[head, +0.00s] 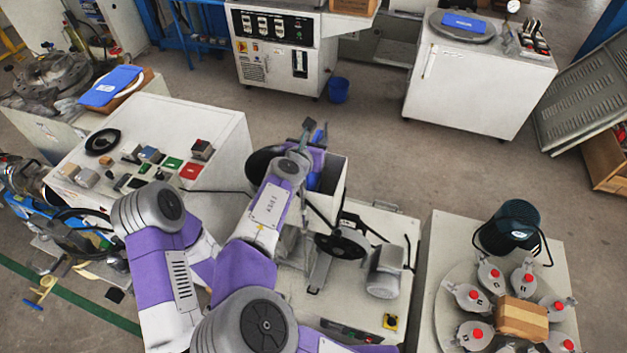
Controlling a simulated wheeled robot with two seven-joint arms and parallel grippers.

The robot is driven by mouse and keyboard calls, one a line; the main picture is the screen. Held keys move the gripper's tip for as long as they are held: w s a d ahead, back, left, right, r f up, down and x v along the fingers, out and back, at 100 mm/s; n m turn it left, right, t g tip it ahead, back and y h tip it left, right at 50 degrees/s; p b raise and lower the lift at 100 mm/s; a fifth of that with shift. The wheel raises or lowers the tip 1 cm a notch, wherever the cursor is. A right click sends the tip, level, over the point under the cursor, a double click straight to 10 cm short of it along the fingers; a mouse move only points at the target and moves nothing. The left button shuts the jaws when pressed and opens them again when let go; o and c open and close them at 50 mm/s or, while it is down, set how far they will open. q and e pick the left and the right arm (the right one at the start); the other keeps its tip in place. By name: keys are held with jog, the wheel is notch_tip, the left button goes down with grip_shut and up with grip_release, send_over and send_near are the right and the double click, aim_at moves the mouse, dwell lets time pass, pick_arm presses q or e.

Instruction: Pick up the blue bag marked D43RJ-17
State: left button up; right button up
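Two blue flat bags are in the head view. The other blue bag (463,24) lies on a round grey plate on a white cabinet at the back right. I cannot read the marking on either, so I cannot tell which is D43RJ-17. My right gripper (312,130) is near the picture's middle, well apart from both bags. It is small and dark, and its finger opening is unclear. I see no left gripper; purple and grey arm links of mine fill the lower left.
A white bench (215,130) with small blocks stands at left. A machine with a black wheel (342,240) is beside my arm. A table at lower right holds several red-capped grey parts and a brown box (521,318). A blue bucket (337,90) stands on otherwise open floor.

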jog(key=shift+s+r, duration=0.2)
grip_shut()
dwell(0.3)
